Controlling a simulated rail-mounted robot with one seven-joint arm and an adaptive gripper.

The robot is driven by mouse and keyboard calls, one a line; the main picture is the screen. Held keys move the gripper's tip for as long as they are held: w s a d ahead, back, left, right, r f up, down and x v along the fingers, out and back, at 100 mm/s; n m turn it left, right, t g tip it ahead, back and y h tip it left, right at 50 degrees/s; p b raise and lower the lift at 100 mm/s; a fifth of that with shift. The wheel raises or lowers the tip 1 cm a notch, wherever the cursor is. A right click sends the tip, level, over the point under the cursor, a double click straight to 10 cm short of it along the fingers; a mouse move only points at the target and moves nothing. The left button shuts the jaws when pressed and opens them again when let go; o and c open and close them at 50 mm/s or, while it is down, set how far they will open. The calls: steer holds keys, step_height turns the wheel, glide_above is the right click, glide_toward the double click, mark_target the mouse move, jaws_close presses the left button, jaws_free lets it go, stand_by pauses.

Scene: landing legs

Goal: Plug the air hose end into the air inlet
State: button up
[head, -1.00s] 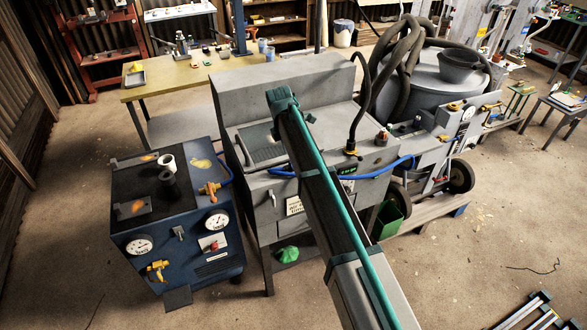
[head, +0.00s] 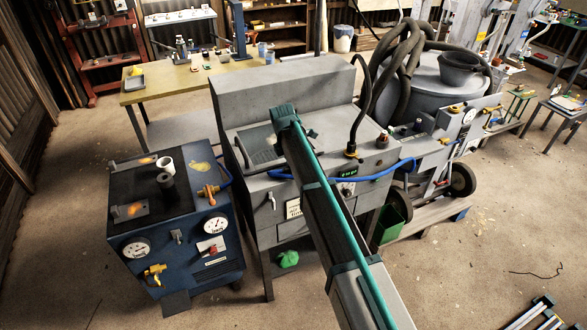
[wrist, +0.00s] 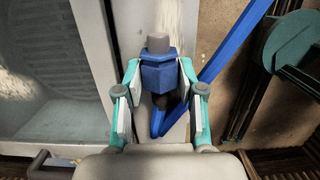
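In the wrist view my gripper (wrist: 160,74) has its two teal fingers with pale pads on either side of the air hose end (wrist: 160,76). The hose end is a blue six-sided fitting with a grey tip. The fingers look shut on it, with hardly any gap at its sides. The blue hose (wrist: 225,62) bends below the fitting and runs to the upper right. In the head view my arm hides the gripper and hose end. The blue hose (head: 385,174) hangs across the front of the grey cabinet (head: 285,85). I cannot pick out the air inlet for certain.
A blue machine (head: 172,225) with gauges and brass-coloured valves stands left of the cabinet. A grey drum (head: 440,80) with thick dark hoses stands to the right. A yellow-topped bench (head: 175,85) is behind. The front floor is mostly clear.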

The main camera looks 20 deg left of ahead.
jaws_close()
steer(key=shift+r+p, duration=1.9)
steer(key=shift+r, duration=1.65)
